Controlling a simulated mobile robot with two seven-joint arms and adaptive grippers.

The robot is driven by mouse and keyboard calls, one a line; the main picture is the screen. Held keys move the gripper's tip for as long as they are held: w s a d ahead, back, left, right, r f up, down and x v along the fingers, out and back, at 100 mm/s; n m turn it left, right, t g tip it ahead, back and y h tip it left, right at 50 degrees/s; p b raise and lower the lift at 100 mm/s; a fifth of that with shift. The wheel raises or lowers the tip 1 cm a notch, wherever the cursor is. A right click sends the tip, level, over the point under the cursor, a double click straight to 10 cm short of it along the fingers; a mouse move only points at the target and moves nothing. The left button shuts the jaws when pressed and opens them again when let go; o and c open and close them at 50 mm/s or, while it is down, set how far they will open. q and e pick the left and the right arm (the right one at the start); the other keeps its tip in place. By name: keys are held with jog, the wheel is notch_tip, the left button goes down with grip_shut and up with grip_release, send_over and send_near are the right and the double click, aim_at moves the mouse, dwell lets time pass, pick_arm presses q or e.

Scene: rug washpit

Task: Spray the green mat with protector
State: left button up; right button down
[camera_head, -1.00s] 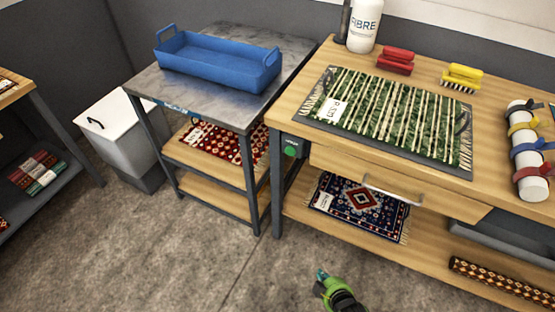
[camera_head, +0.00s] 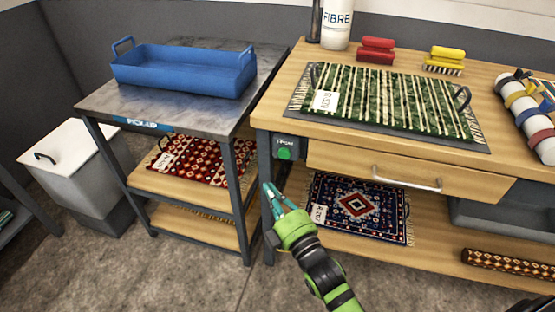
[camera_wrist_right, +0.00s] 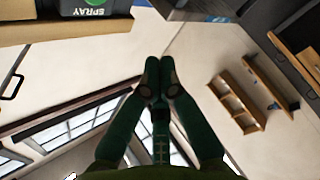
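The green mat (camera_head: 400,98) with cream stripes and a white tag lies flat on a dark grey board with handles (camera_head: 466,146) on the wooden workbench. A dark box with a green button (camera_head: 284,154) is fixed at the bench's left front corner. The same box, marked SPRAY, shows at the top of the right wrist view (camera_wrist_right: 95,12). My right gripper (camera_head: 272,190) is just below and left of this box, apart from it, pointing up. Its fingertips (camera_wrist_right: 159,65) meet in the wrist view, with nothing seen between them. My left gripper is not in view.
A blue tub (camera_head: 185,68) stands on the grey metal table (camera_head: 110,100) at left. A FIBRE bottle (camera_head: 337,28), red brush (camera_head: 376,50) and yellow brush (camera_head: 445,60) stand behind the mat. A drawer handle (camera_head: 405,180) juts from the bench front. Patterned rugs lie on lower shelves.

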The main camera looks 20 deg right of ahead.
aim_at(279, 153)
jog(key=shift+d, duration=0.1)
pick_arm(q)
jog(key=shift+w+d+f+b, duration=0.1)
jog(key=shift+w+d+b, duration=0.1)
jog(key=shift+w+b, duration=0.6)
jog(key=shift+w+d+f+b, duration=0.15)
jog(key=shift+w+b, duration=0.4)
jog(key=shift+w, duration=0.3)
pick_arm(e)
jog(key=w+d, duration=0.5)
jog(key=w, duration=0.2)
jog(key=shift+w, duration=0.15)
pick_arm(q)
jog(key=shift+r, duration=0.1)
pick_arm(e)
jog(key=shift+w, duration=0.1)
jog(key=shift+w+d, duration=0.2)
jog(key=shift+w, duration=0.05)
jog(key=shift+w+d, duration=0.3)
jog(key=shift+w, duration=0.15)
dwell(2.1)
